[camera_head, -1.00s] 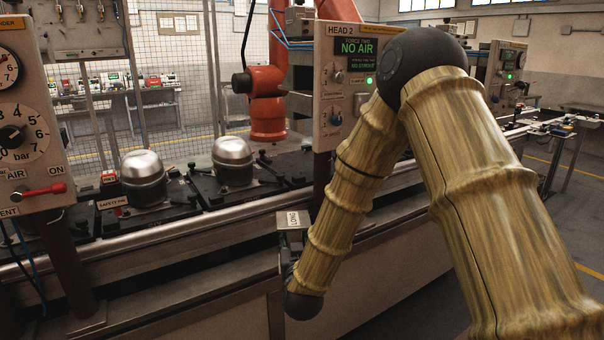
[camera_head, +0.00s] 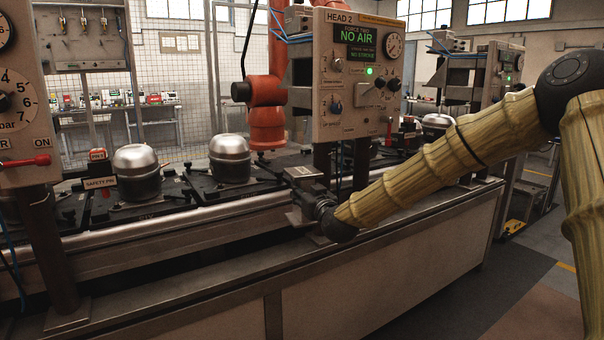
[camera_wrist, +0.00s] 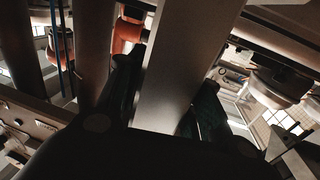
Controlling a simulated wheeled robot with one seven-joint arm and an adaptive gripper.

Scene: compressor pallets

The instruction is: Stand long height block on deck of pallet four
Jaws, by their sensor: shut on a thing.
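The long height block (camera_head: 301,173) is a grey metal bar with a pale label on top. My gripper (camera_head: 305,208) is shut on it, at the conveyor's front rail just left of the HEAD 2 post. In the wrist view the block (camera_wrist: 187,60) is a wide grey bar between my two dark fingers. Dark pallet decks (camera_head: 203,187) stand along the line, two of them carrying silver-topped compressors (camera_head: 138,172) (camera_head: 230,158). Another compressor (camera_head: 437,121) shows beyond the HEAD 2 panel. I cannot tell which pallet is four. Whether the block touches anything below is hidden.
The HEAD 2 panel (camera_head: 357,75) reads NO AIR and stands on dark posts close to my gripper. An orange robot arm (camera_head: 266,100) is behind it. The metal front rail (camera_head: 190,222) runs along the line. Open floor (camera_head: 440,310) lies at the lower right.

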